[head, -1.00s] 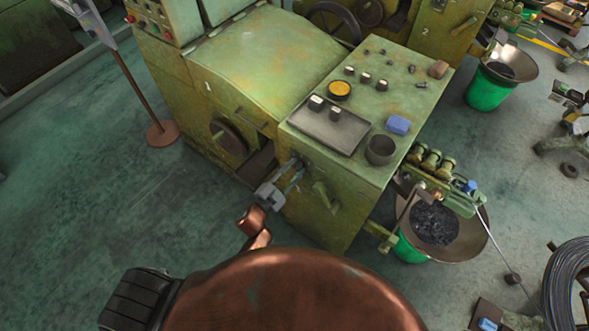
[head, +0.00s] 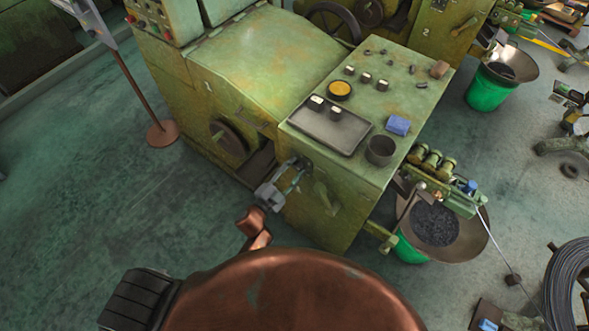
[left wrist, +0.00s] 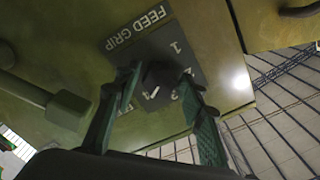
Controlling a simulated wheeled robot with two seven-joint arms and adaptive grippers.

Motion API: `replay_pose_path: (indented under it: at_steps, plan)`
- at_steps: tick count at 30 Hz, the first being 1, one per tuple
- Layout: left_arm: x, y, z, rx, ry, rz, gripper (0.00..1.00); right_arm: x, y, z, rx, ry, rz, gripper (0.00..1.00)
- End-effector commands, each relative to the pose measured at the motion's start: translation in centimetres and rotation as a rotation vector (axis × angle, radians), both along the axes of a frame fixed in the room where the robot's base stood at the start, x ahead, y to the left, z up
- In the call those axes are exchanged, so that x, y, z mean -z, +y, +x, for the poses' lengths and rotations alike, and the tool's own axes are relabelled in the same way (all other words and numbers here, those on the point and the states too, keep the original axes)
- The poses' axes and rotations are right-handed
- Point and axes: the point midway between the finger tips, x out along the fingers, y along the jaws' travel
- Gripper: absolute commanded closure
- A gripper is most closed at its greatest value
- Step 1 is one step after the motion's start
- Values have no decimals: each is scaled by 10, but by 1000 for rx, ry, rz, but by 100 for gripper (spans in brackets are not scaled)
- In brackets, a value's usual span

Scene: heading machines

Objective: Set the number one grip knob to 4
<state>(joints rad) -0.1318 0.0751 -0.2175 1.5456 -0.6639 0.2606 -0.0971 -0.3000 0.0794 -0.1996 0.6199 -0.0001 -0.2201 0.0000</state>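The number one machine (head: 235,70) is green, with a "1" on its cover. In the left wrist view the grip knob (left wrist: 159,78) is dark with a white pointer mark and sits on a dark plate (left wrist: 205,85) labelled "FEED GRIP". My left gripper (head: 293,178) is at the machine's near side face in the head view. In the left wrist view its two green fingers (left wrist: 160,85) stand apart on either side of the knob, with no clear contact. My right gripper is out of view.
A control panel (head: 330,125) with knobs and a yellow button is on top. A pan (head: 470,235) stands to the right.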

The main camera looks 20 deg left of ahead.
Motion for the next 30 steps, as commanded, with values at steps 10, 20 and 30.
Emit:
replay_pose_path:
  at_steps: [10,20,30]
  plan:
    - [-1,0,0,1,-1,0,55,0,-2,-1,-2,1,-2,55]
    - [1,15,-40,-1,2,2,55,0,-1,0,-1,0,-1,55]
    - [0,36,-99,-1,1,-1,55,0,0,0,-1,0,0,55]
